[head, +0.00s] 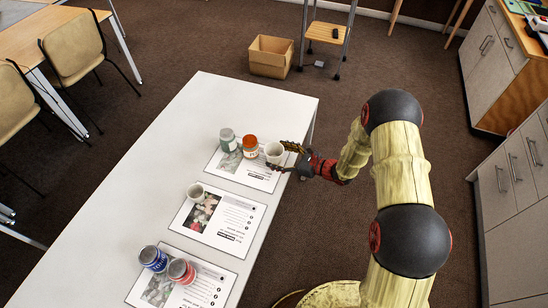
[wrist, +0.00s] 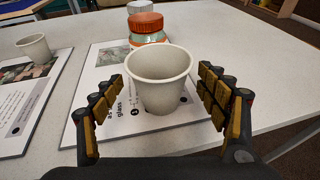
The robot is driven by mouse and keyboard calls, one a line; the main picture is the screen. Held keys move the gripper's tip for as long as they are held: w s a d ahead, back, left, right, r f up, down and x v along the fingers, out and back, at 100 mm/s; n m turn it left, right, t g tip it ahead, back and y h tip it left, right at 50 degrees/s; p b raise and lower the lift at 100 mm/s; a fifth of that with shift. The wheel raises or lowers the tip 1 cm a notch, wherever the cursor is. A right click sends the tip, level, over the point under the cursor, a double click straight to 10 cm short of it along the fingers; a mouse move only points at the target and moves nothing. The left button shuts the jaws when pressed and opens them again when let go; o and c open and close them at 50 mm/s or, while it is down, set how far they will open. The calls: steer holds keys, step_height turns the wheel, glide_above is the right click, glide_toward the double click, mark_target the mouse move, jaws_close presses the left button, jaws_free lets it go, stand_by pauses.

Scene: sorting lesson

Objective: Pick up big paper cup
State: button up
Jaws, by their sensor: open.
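The big paper cup (head: 274,152) is white and stands upright on the far printed board on the white table. In the wrist view the big paper cup (wrist: 160,80) stands between the two fingers, with a gap on each side. My gripper (head: 281,156) is open around it from the right, and in the wrist view my gripper (wrist: 160,105) shows both padded fingers apart. A smaller-looking white cup (head: 195,191) stands on the middle board, and it also shows in the wrist view (wrist: 34,48).
An orange-lidded jar (head: 250,147) and a green-and-white can (head: 228,140) stand just left of the cup. A blue can (head: 153,259) and a red can (head: 181,271) stand on the near board (head: 215,283). The left of the table (head: 130,190) is clear. A cardboard box (head: 271,57) is on the floor.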

steer(key=shift+x, duration=1.1)
steer(key=shift+c, duration=0.3)
steer(key=c, duration=0.7)
steer(key=shift+c, duration=0.6)
